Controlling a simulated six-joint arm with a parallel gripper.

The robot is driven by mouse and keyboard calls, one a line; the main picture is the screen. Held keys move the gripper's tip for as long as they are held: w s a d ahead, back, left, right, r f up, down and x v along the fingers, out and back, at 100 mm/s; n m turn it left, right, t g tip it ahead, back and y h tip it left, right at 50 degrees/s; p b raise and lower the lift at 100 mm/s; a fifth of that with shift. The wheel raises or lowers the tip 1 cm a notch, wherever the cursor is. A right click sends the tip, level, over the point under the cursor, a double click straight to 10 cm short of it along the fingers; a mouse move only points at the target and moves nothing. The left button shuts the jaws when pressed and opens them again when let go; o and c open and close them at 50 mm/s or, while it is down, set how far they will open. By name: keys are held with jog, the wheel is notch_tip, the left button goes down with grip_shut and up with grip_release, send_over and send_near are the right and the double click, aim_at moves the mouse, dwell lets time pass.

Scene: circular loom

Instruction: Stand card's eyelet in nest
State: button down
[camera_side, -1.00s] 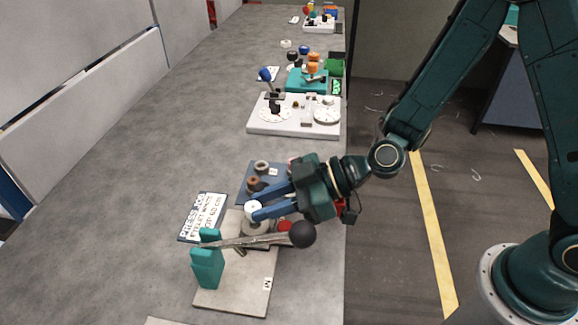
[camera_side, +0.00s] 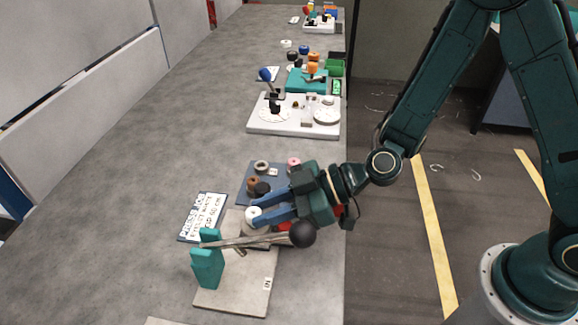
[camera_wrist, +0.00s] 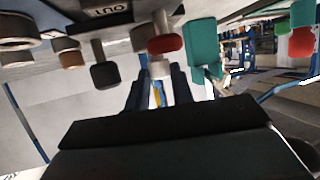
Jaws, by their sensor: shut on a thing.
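My gripper (camera_side: 254,215) is shut on a white eyelet (camera_side: 252,212), held at its blue fingertips over the far end of the press's pale base plate (camera_side: 232,295). In the wrist view the white eyelet (camera_wrist: 160,69) shows between the fingers (camera_wrist: 158,90), close to a red round part (camera_wrist: 165,44). The card (camera_side: 203,216) lies left of the press; its lettering is too small to read. A grey round part below the eyelet is partly hidden by the fingers, so I cannot tell whether they touch.
The press's lever (camera_side: 255,241), with a black ball (camera_side: 303,234), crosses in front of my gripper from a teal post (camera_side: 207,268). Behind is a blue tray (camera_side: 245,175) with several coloured round pieces. Bare table lies to the left.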

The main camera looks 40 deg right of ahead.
jog(key=shift+f, duration=0.3)
jog(key=c, duration=1.1)
grip_release()
jog(key=shift+v, duration=2.35)
jog(key=shift+s+d+r, duration=0.1)
jog(key=shift+r, duration=3.45)
